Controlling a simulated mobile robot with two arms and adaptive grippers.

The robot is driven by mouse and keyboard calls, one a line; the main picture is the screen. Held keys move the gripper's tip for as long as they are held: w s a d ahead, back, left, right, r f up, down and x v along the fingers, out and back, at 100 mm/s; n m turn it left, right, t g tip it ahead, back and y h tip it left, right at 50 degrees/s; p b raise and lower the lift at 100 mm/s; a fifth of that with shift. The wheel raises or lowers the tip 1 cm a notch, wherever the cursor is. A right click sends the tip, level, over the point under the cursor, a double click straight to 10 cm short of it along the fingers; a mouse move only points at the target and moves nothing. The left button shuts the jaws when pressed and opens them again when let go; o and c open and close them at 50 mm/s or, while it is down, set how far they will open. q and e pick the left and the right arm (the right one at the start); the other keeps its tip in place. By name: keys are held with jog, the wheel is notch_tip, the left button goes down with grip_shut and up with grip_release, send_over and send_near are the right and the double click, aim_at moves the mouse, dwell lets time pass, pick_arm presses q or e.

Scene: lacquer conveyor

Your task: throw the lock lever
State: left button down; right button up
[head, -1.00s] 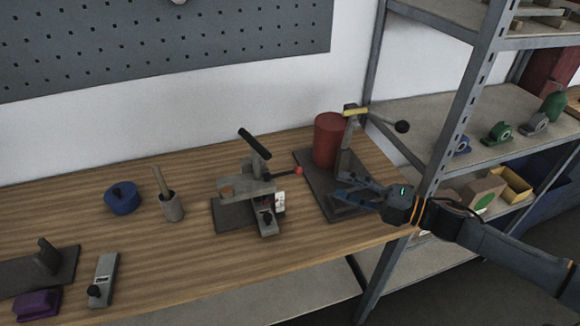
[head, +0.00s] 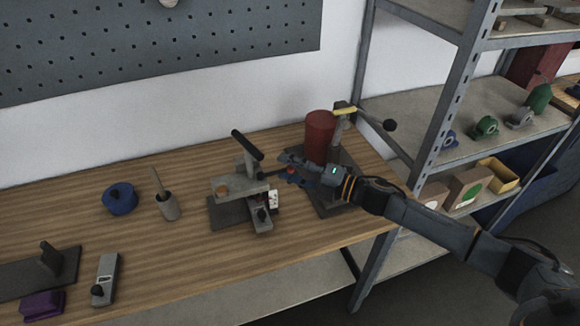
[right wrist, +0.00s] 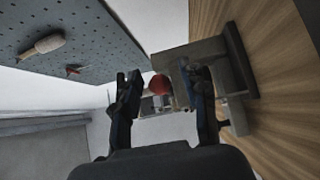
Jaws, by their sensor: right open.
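The lock lever's red ball knob (head: 291,171) sticks out on the right side of a grey fixture (head: 236,184) that has a black-gripped handle (head: 247,145) on top. My right gripper (head: 287,169) reaches in from the right, and its open fingers are around the knob. The lever's rod is mostly hidden by the fingers. My left gripper is out of view.
A blue round part (head: 119,199) and a grey pot (head: 168,207) with a stick stand left. A shelf post (head: 443,100) rises at the right.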

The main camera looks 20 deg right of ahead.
jog(key=shift+c, duration=0.3)
grip_shut()
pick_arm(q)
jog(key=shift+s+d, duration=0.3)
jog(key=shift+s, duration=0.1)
